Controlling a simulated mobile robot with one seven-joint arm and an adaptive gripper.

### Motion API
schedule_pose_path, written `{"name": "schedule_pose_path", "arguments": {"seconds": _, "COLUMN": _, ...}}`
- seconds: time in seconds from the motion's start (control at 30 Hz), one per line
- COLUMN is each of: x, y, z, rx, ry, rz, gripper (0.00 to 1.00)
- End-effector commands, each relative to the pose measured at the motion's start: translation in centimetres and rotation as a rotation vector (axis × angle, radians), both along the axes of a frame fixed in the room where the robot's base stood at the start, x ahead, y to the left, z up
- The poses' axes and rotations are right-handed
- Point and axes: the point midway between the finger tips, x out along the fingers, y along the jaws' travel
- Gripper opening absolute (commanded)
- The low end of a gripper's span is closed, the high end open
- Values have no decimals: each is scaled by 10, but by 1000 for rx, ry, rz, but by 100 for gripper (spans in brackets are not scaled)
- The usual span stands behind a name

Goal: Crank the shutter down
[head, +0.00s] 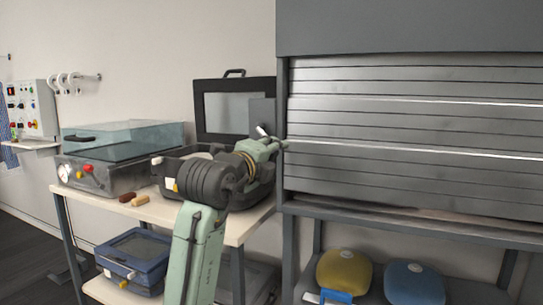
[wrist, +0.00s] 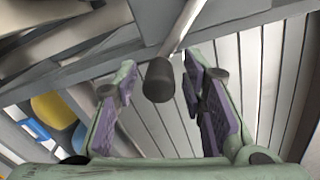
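The grey slatted shutter (head: 410,125) fills most of the frame opening on the right in the head view, with its lower edge near the shelf. Its slats (wrist: 255,85) also show in the wrist view. A crank with a metal rod (wrist: 186,28) and a dark knob (wrist: 159,80) shows in the wrist view. My gripper (wrist: 158,90) is open, with its purple-padded fingers on either side of the knob and gaps visible on both sides. In the head view my gripper (head: 268,145) is beside the shutter's left post, and the crank is mostly hidden.
A table (head: 240,225) on the left carries a clear-lidded machine (head: 105,175) and a dark open case (head: 168,188). Below the shutter are a yellow bag (head: 344,270) and a blue bag (head: 413,283). The shutter's left post (head: 281,165) is close to my gripper.

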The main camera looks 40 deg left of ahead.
Motion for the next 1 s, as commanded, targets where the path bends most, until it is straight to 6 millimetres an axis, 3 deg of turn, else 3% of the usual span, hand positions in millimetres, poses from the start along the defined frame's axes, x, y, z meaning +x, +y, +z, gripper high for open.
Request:
{"name": "schedule_pose_path", "arguments": {"seconds": 0.37, "x": -5, "y": 0, "z": 1, "rx": 1, "ry": -2, "rz": 1, "gripper": 41}}
{"name": "schedule_pose_path", "arguments": {"seconds": 0.47, "x": -16, "y": -3, "z": 2, "rx": 2, "ry": -3, "rz": 3, "gripper": 41}}
{"name": "schedule_pose_path", "arguments": {"seconds": 0.8, "x": -85, "y": -20, "z": 4, "rx": 3, "ry": -3, "rz": 3, "gripper": 41}}
{"name": "schedule_pose_path", "arguments": {"seconds": 1.0, "x": -110, "y": -27, "z": 4, "rx": 0, "ry": -3, "rz": 1, "gripper": 41}}
